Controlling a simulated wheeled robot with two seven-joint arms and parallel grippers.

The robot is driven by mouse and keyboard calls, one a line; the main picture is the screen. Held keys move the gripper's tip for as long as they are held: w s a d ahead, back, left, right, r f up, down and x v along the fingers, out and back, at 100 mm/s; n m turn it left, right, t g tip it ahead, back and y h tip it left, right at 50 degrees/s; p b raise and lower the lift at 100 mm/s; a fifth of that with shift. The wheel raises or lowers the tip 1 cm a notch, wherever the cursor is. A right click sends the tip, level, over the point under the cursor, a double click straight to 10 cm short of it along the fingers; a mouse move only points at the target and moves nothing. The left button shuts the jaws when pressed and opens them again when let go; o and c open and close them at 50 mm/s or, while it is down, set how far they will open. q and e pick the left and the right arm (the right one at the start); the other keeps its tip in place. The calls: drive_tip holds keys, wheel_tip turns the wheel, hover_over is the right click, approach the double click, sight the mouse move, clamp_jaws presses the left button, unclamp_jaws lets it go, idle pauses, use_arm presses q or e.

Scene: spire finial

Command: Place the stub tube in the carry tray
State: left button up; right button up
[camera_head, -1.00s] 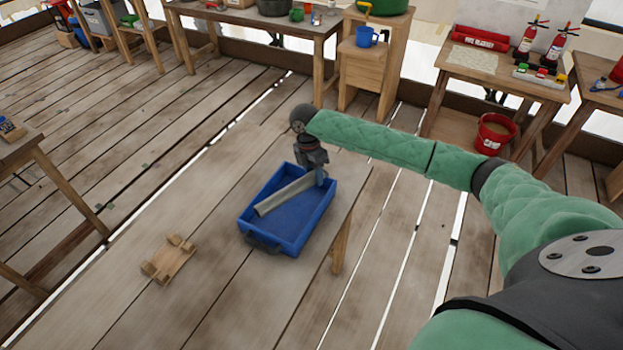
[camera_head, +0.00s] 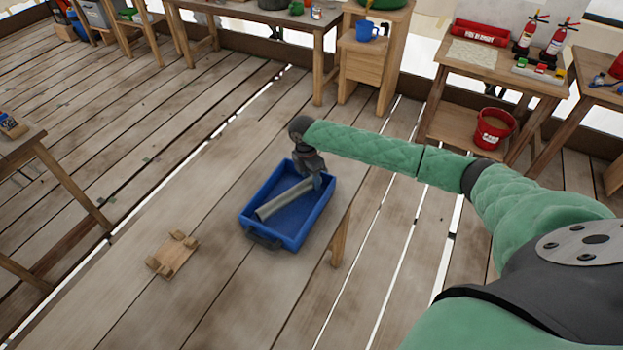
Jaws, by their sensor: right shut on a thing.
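The stub tube (camera_head: 283,200) is a grey-beige cylinder that lies slantwise within the outline of the carry tray. The carry tray (camera_head: 298,240) is a blue open box with a dark handle at its near end, on the wooden table. My right gripper (camera_head: 317,181) points down at the tray's far right part and is shut on the tube's far end. The fingertips are small and partly hidden. I cannot tell whether the tube touches the tray floor. My left gripper is not in view.
A small wooden cradle (camera_head: 173,255) with raised blocks stands on the table left of the tray. The table top (camera_head: 215,290) is otherwise clear. Workbenches, a red bucket (camera_head: 494,130) and fire extinguishers (camera_head: 557,42) are farther back.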

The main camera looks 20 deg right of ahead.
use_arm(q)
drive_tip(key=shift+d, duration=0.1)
use_arm(e)
drive_tip(key=shift+f, duration=0.5)
drive_tip(key=o, duration=1.2)
drive_tip(key=shift+r, duration=0.6)
drive_tip(key=r+b, duration=0.1)
drive_tip(key=r, duration=0.1)
drive_tip(key=w+r+b, duration=0.1)
drive_tip(key=r+b, duration=0.1)
drive_tip(key=shift+a+r, duration=0.1)
drive_tip(key=shift+r, duration=0.2)
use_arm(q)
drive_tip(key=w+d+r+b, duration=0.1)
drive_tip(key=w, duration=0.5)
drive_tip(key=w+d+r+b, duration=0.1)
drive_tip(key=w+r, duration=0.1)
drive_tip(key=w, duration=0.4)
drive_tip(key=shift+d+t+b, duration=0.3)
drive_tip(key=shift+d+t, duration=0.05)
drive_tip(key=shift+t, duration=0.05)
use_arm(e)
drive_tip(key=shift+w+a+r, duration=0.1)
drive_tip(key=shift+w+r, duration=0.1)
drive_tip(key=shift+r, duration=1)
drive_tip(key=shift+w+a+r, duration=0.1)
drive_tip(key=shift+w+r, duration=0.15)
drive_tip(key=shift+r, duration=0.95)
drive_tip(key=shift+w+r, duration=0.2)
drive_tip(key=shift+r, duration=1)
